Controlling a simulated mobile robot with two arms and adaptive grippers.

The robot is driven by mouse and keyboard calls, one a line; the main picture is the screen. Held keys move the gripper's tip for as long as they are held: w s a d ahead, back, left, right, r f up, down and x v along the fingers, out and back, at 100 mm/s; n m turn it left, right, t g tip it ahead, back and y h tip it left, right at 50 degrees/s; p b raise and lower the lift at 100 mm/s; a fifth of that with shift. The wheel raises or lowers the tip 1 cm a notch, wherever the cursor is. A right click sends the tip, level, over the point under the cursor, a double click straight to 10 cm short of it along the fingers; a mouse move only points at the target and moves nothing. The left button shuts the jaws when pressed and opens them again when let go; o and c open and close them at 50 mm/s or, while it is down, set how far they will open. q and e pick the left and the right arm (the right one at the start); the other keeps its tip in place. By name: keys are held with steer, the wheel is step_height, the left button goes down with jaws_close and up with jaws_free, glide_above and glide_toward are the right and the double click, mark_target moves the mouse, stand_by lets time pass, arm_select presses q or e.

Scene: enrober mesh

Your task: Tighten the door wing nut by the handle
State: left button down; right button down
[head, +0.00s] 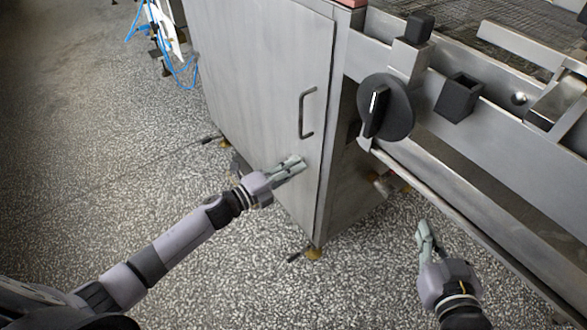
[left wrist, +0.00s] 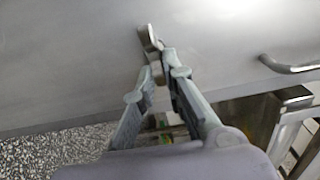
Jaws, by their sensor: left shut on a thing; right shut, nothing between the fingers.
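The wing nut (left wrist: 151,40) shows in the left wrist view as a small metal piece on the grey cabinet door (head: 262,75). My left gripper (head: 298,162) is at the door face, below and left of the handle (head: 307,112). In the left wrist view my left gripper (left wrist: 160,67) is shut on the wing nut, with one wing standing out beyond the fingertips. In the head view the nut is hidden by the fingers. The handle also shows in the left wrist view (left wrist: 290,67), apart from the gripper. My right gripper (head: 424,228) is shut and empty, below the machine's rail.
A black rotary switch (head: 384,107) and a steel rail (head: 470,215) stick out right of the door. A wire mesh belt (head: 510,40) lies at the upper right. Blue hoses (head: 180,65) hang at the upper left. The speckled floor (head: 90,150) is clear at left.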

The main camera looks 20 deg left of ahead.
arm_select(q)
steer(key=shift+s+d+f, duration=0.15)
steer(key=shift+s+f, duration=0.05)
steer(key=shift+f, duration=0.15)
steer(key=c, duration=1.8)
jaws_free()
steer(key=shift+c, duration=0.2)
steer(key=shift+o, duration=0.8)
steer(key=shift+w+r, duration=0.15)
steer(key=shift+r, duration=0.05)
steer(key=v, duration=1.2)
